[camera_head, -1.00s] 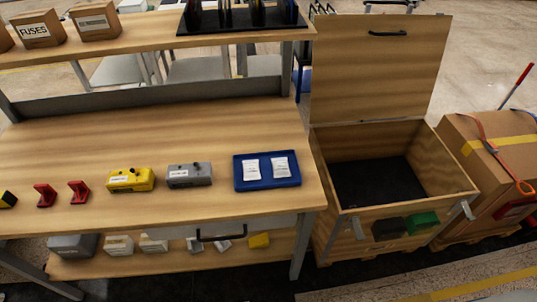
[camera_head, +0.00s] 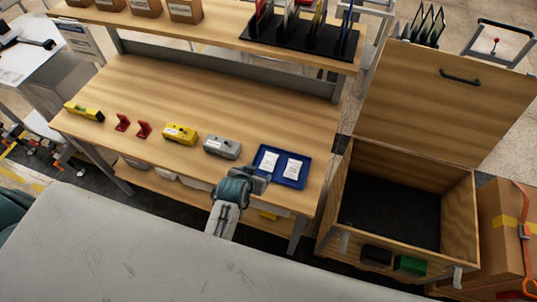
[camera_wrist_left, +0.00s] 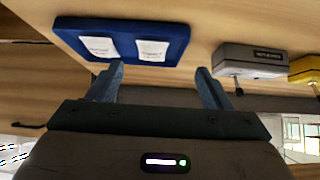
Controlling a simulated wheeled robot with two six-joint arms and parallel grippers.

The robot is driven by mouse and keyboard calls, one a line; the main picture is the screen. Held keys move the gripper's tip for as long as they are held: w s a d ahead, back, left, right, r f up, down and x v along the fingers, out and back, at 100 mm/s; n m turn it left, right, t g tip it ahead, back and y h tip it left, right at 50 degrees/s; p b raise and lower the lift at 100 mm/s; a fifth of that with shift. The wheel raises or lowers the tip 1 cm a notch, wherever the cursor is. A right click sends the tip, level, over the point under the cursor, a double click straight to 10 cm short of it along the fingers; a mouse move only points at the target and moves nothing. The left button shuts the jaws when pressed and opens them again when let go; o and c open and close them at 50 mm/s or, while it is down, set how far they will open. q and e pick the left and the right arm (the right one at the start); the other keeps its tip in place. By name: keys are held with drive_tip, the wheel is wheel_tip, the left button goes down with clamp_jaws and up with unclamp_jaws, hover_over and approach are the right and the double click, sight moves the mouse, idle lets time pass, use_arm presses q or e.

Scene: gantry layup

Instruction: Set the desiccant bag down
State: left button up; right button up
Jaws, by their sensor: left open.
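Two white desiccant bags lie side by side in a blue tray (camera_head: 304,180) on the workbench. The left bag (camera_head: 268,164) and the right bag (camera_head: 293,168) are both flat. My left gripper (camera_head: 262,181) is at the bench's front edge, just in front of the tray's left side. In the left wrist view its two fingers (camera_wrist_left: 162,84) are spread with nothing between them. The tray (camera_wrist_left: 68,33) and both bags, one here (camera_wrist_left: 101,47) and one here (camera_wrist_left: 153,50), show beyond the fingers there. My right gripper is not in view.
A grey box (camera_head: 222,147) and a yellow box (camera_head: 180,134) stand left of the tray. Red brackets (camera_head: 143,130) stand farther left. An open wooden crate (camera_head: 459,200) with a dark floor stands right of the bench (camera_head: 200,90). The bench's back half is clear.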

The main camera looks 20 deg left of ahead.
use_arm(q)
approach(268, 162)
drive_tip(key=f, duration=0.1)
drive_tip(key=w+f, duration=0.1)
drive_tip(key=shift+w+f, duration=0.25)
drive_tip(key=shift+f, duration=0.15)
drive_tip(key=shift+w+a+f, duration=0.15)
drive_tip(key=shift+w+f, duration=0.25)
drive_tip(key=b+x, duration=0.4)
drive_tip(key=b, duration=0.1)
drive_tip(key=shift+w+d+b, duration=0.15)
drive_tip(key=shift+d+b, duration=0.1)
drive_tip(key=shift+b, duration=0.1)
drive_tip(key=shift+w+f+b, duration=0.3)
drive_tip(key=shift+w+b, duration=0.1)
drive_tip(key=shift+b, duration=0.05)
drive_tip(key=shift+r, duration=0.1)
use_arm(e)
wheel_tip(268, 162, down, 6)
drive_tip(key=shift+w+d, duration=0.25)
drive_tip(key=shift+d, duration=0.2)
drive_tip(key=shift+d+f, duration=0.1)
use_arm(q)
drive_tip(key=c, duration=1.1)
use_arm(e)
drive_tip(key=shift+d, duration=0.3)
